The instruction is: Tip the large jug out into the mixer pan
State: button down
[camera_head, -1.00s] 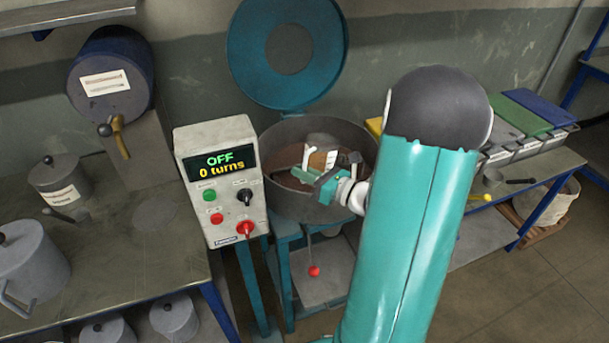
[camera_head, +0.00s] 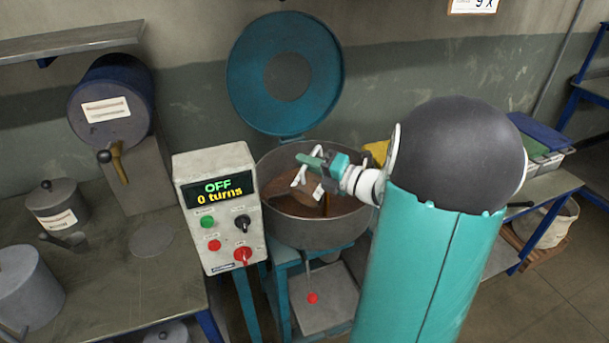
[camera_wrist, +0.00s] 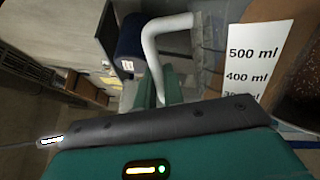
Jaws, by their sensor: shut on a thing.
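The mixer pan (camera_head: 318,233) is a round grey drum on a teal stand. Its teal round lid (camera_head: 285,70) stands open behind it, and brown material shows inside. My gripper (camera_head: 318,163) is over the pan, shut on the jug's handle (camera_wrist: 150,60). The jug (camera_wrist: 255,60) carries a white label with 500 ml and 400 ml marks. It is mostly hidden in the head view, where a pale label (camera_head: 318,192) shows below my gripper. The jug's exact tilt and what is left in it cannot be told.
The control box (camera_head: 222,207) reads OFF, 0 turns, and stands close to the pan's left. A bench (camera_head: 115,285) at left holds a blue drum (camera_head: 112,88) and grey lidded pots (camera_head: 60,208). Boxes (camera_head: 545,150) stand on a bench at right.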

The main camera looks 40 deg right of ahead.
jog(key=d+r+m, duration=0.1)
jog(key=w+d+r+m, duration=0.1)
jog(key=d+m, duration=0.1)
jog(key=w+d+r+m, duration=0.1)
jog(key=d+r+m, duration=0.1)
jog(key=shift+w+d+r+m, duration=0.15)
jog(key=shift+d+r+m, duration=0.1)
jog(key=shift+d+m, duration=0.35)
jog(key=shift+w+d+r+m, duration=0.15)
jog(key=shift+d+r+m, duration=0.1)
jog(key=shift+d+m, duration=0.35)
